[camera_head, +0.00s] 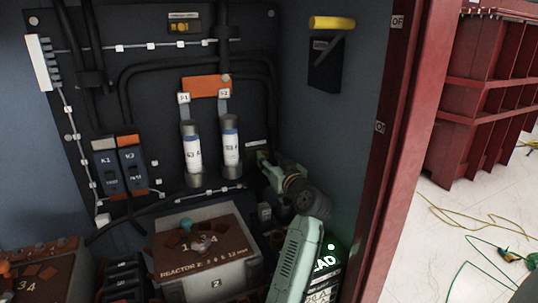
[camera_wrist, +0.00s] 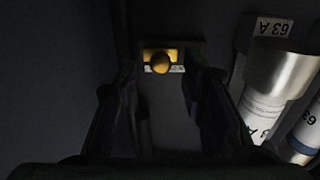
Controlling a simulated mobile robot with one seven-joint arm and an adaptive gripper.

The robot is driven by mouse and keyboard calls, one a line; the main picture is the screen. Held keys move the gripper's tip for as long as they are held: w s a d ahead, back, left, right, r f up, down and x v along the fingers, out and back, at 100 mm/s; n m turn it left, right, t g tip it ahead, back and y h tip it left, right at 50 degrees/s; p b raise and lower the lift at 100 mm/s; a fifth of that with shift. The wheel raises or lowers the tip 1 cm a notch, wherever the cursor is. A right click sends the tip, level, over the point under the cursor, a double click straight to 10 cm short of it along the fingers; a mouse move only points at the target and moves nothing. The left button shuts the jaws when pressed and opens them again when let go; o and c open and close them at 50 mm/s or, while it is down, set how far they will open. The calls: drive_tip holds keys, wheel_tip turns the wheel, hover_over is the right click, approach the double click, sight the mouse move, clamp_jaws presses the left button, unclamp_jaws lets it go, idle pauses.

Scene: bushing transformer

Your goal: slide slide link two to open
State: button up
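A small yellow knob (camera_wrist: 160,63) on a plate with a pale label shows ahead in the wrist view, on the dark panel; I take it for slide link two. My gripper's dark fingers (camera_wrist: 158,85) stand open on either side of it, with gaps between. I cannot tell how far beyond the fingertips the knob is. In the head view my gripper (camera_head: 264,160) is at the panel just right of the fuses and hides the knob there. A similar labelled yellow fitting (camera_head: 180,27) sits at the panel's top.
Two white fuses (camera_head: 192,152) marked 63 A stand close left of my gripper; one shows at right in the wrist view (camera_wrist: 262,112). Below is a reactor box (camera_head: 208,245). The blue cabinet wall (camera_head: 345,140) and red door frame (camera_head: 385,150) bound the right.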

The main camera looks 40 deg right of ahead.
drive_tip(key=shift+w+d, duration=0.1)
drive_tip(key=shift+w, duration=0.5)
clamp_jaws()
idle(0.5)
